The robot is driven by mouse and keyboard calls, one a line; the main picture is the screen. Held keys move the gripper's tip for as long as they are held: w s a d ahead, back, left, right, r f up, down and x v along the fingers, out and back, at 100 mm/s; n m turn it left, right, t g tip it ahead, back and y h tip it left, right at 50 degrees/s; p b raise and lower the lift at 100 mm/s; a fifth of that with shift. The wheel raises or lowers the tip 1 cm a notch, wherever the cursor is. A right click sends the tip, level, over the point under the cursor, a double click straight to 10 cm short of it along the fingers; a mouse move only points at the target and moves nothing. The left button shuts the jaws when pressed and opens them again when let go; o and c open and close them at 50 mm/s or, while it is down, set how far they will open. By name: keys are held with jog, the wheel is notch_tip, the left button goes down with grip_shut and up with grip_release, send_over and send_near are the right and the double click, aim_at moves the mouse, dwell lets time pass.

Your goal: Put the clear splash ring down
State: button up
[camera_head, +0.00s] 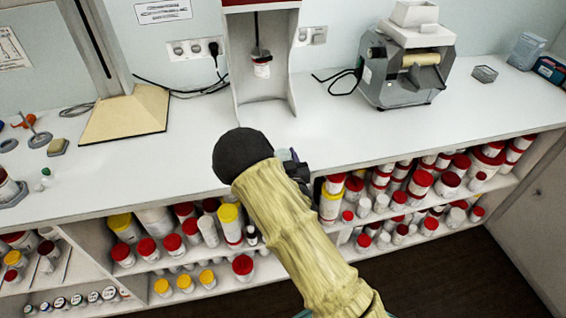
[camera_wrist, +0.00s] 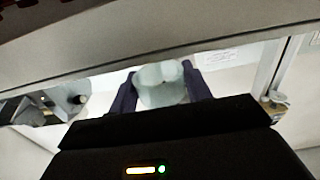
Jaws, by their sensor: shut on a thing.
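The clear splash ring (camera_wrist: 160,84) shows in the wrist view as a pale, greenish see-through round piece. It sits between the two dark purple fingers of my gripper (camera_wrist: 159,88), which is shut on it. In the head view my gripper is mostly hidden behind my black wrist, over the front part of the white counter (camera_head: 330,135).
The counter right of my arm is mostly clear. Shelves below hold several red- and yellow-lidded jars.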

jog(key=shift+f, duration=1.35)
jog(key=shift+f, duration=0.15)
jog(key=o, duration=1)
jog(key=shift+o, duration=0.2)
jog(key=shift+r, duration=0.2)
jog(key=b+v, duration=0.2)
jog(key=v, duration=1)
jog(key=shift+w+d, duration=0.1)
